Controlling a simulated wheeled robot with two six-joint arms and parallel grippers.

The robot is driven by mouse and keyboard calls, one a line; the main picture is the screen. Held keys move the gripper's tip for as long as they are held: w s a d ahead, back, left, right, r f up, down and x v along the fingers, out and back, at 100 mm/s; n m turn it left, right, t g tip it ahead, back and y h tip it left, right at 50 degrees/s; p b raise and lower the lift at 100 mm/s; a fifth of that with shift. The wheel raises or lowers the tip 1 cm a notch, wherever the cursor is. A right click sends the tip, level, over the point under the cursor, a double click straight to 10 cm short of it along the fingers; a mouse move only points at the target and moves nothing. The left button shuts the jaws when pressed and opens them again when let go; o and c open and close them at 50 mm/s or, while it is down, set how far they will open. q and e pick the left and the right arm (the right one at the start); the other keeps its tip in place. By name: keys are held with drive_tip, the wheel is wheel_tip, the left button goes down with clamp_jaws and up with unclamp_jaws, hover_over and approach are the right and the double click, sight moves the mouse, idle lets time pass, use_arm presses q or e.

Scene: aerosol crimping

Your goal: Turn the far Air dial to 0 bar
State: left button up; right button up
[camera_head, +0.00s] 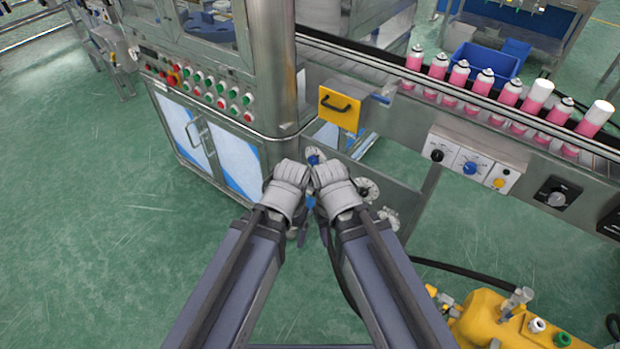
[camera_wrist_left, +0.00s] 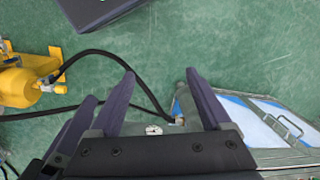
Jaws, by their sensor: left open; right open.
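A low panel under the conveyor carries several round dials with white scales. The farthest dial (camera_head: 314,156) has a blue knob and sits just beyond my two wrists in the head view. A second dial (camera_head: 368,189) sits nearer, right of my right wrist. Labels and pointer settings are too small to read. My left gripper (camera_head: 301,228) and right gripper (camera_head: 325,231) hang close together before the panel, largely hidden by their wrists. In the left wrist view, the left gripper (camera_wrist_left: 160,92) shows spread fingers with nothing between them. A small white round dial face (camera_wrist_left: 153,130) shows beyond it.
A third dial (camera_head: 389,217) is partly hidden by my right arm. Pink cans (camera_head: 483,82) line the conveyor. A yellow machine (camera_head: 495,322) stands lower right. Green floor is clear at left.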

use_arm(q)
wheel_tip(320, 180, down, 18)
drive_tip(key=b, duration=1.5)
drive_tip(key=m+t+h+b, duration=0.4)
drive_tip(key=t+h+b, duration=0.95)
drive_tip(key=b, duration=0.65)
approach(312, 163)
drive_tip(key=d+t+y, duration=0.1)
drive_tip(key=y, duration=0.1)
drive_tip(key=shift+r+x, duration=0.15)
drive_tip(key=shift+x, duration=1.9)
drive_tip(key=shift+r+x, duration=0.2)
drive_tip(key=shift+x, duration=1.85)
drive_tip(key=shift+s+d, duration=0.1)
drive_tip(key=shift+d, duration=0.05)
drive_tip(key=shift+c, duration=0.3)
